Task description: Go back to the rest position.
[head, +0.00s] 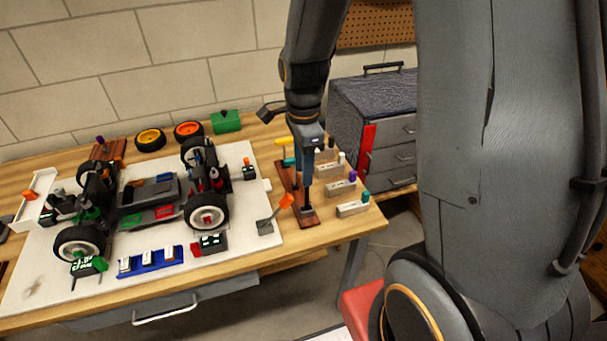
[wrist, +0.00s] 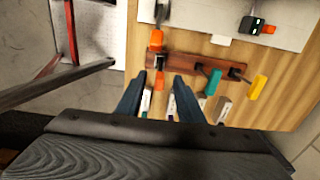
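My gripper (head: 307,188) points down over the near end of a brown wooden tool rack (head: 308,216) at the right of the workbench. In the wrist view its two fingers (wrist: 158,88) stand apart, with nothing clamped between them. An orange-handled tool (wrist: 159,80) at one end of the rack shows in the gap between the fingertips, apart from both. A teal handle (wrist: 213,82) and a yellow handle (wrist: 258,87) sit along the same rack. The exact height of the fingertips above the rack is hard to tell.
An RC car chassis (head: 150,205) stands on a white mat (head: 245,240) at left. Small blocks with coloured pegs (head: 353,209) line the bench's right edge. A grey drawer cabinet (head: 375,110) stands behind.

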